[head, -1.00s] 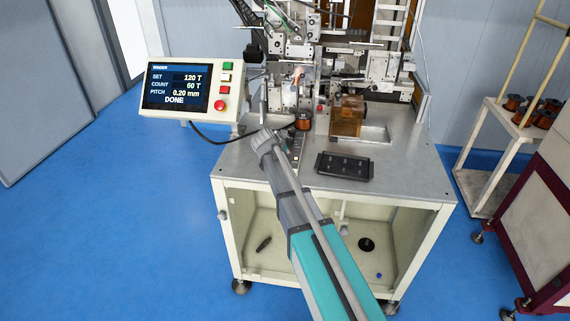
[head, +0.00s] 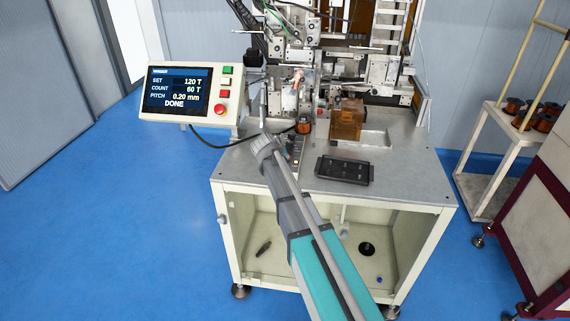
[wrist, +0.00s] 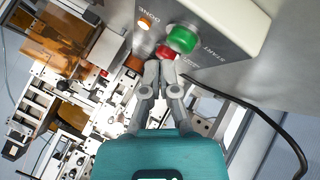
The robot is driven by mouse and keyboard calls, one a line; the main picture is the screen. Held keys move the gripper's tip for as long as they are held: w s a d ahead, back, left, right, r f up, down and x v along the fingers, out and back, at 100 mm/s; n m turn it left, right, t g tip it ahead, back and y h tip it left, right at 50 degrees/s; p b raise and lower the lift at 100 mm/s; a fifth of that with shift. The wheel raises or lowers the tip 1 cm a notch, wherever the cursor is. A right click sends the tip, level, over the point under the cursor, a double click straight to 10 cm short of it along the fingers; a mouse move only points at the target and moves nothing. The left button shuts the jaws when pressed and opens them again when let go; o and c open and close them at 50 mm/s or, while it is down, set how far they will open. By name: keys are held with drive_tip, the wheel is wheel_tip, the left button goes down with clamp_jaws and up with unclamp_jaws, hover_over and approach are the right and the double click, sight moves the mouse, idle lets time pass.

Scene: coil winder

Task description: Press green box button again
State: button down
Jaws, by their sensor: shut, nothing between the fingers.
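In the wrist view, a grey button box (wrist: 222,22) carries a large green button (wrist: 182,39) marked START. A smaller red button (wrist: 167,52) sits beside it, and an orange lamp (wrist: 145,24) marked DONE looks lit. My gripper (wrist: 160,66) is shut and empty. Its fingertips appear just short of the red button, with the green button a little beyond; whether they touch anything cannot be told. In the head view my arm hides most of this box and the fingertips.
A control panel (head: 190,92) at left reads SET 120 T, COUNT 60 T, DONE, with its own green button (head: 228,69). An orange block (head: 346,122) and black tray (head: 344,170) are on the bench right of my arm. A black cable (wrist: 270,118) runs near the box.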

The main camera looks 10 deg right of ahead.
drive_tip(key=shift+f, duration=0.1)
idle(0.6)
drive_tip(key=shift+f+b, duration=0.3)
drive_tip(key=shift+b, duration=0.1)
